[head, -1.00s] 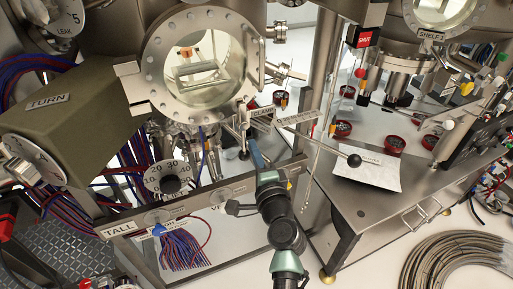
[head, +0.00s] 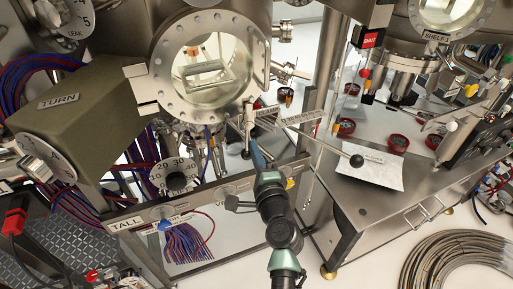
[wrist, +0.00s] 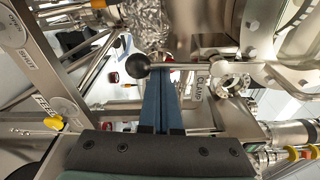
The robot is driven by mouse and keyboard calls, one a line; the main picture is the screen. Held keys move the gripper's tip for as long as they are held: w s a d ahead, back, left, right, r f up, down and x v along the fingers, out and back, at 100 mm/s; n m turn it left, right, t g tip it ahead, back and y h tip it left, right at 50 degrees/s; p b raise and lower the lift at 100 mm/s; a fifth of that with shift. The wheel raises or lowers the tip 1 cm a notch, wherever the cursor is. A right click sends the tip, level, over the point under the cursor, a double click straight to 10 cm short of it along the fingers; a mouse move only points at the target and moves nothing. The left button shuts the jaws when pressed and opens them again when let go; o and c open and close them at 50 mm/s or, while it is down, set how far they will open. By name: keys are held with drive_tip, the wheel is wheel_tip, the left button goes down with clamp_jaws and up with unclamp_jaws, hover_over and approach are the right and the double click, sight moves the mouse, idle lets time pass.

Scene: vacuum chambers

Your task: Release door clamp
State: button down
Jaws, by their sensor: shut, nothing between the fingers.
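The round chamber door (head: 209,66) has a glass window and a bolted metal rim, and looks shut. At its lower right is a small CLAMP label (head: 266,115).
A panel rail (head: 185,200) with knobs runs below my gripper. A metal post (head: 322,75) and a long rod with a black ball (head: 356,160) stand to the right. A box marked TURN (head: 80,100) is on the left. Coiled hose (head: 450,250) lies on the floor.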

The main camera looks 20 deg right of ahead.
drive_tip(key=a+m+p, duration=0.1)
drive_tip(key=p, duration=0.1)
drive_tip(key=a+m+p, duration=0.1)
drive_tip(key=m, duration=0.1)
drive_tip(key=shift+a+r+g+p, duration=0.2)
drive_tip(key=shift+r+g+p, duration=0.1)
drive_tip(key=shift+r+p, duration=0.1)
drive_tip(key=a+r+m+y+p, duration=0.1)
drive_tip(key=a+r+m+p, duration=0.2)
drive_tip(key=m+p, duration=0.6)
drive_tip(key=shift+a+r+g+y+p, duration=0.4)
drive_tip(key=shift+a+p, duration=0.1)
drive_tip(key=shift+a, duration=0.4)
wheel_tip(320, 180, down, 5)
drive_tip(key=b, duration=0.5)
drive_tip(key=s+r+p, duration=0.2)
drive_tip(key=s, duration=0.7)
drive_tip(key=shift+s+d+r, duration=0.15)
drive_tip(key=shift+d+r, duration=0.05)
drive_tip(key=shift+d, duration=0.2)
